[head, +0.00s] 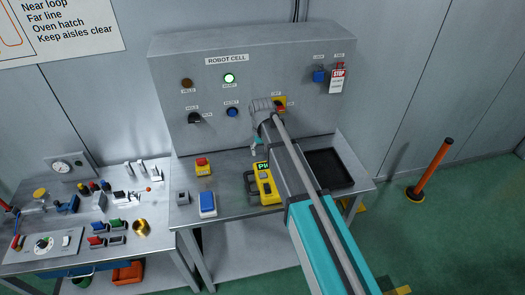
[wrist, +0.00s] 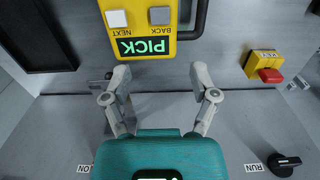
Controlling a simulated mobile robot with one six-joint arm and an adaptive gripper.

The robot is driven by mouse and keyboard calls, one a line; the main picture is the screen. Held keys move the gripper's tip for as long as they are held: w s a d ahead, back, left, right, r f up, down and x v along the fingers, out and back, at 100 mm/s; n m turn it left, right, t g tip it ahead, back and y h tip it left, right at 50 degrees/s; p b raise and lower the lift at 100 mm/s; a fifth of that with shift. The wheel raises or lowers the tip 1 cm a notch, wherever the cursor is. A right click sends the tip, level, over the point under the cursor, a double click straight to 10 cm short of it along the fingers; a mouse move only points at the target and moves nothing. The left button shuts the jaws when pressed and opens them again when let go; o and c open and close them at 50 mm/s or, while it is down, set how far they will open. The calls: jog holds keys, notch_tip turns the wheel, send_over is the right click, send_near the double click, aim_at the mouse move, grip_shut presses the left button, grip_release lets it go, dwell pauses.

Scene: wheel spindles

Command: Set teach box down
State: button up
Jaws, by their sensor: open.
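The teach box (head: 266,190) is a yellow pendant with a dark handle at its side and a lit green display. It appears to lie on the grey bench in front of the control panel. In the wrist view the teach box (wrist: 148,30) shows upside down, its display reading PICK, with white and grey buttons marked NEXT and BACK. My gripper (wrist: 160,75) is open, with nothing between its fingers. The fingertips are apart from the teach box, just short of its display edge. In the head view my arm partly covers the gripper and the box's right side.
A black tray (head: 328,169) lies right of the teach box. A yellow box with a red button (head: 203,167) and a blue-topped block (head: 207,204) stand left. The ROBOT CELL panel (head: 213,90) rises behind. An orange post (head: 430,168) stands on the floor at right.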

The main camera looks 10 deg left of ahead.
jog(key=shift+d, duration=0.1)
jog(key=s+d+m, duration=0.2)
jog(key=s+d, duration=0.7)
jog(key=d, duration=0.4)
jog(key=s+d+m, duration=0.1)
jog(key=s+d, duration=0.7)
jog(key=d, duration=0.5)
jog(key=shift+s+m, duration=0.4)
notch_tip(320, 180, down, 8)
jog(key=b, duration=0.8)
jog(key=shift+f, duration=0.15)
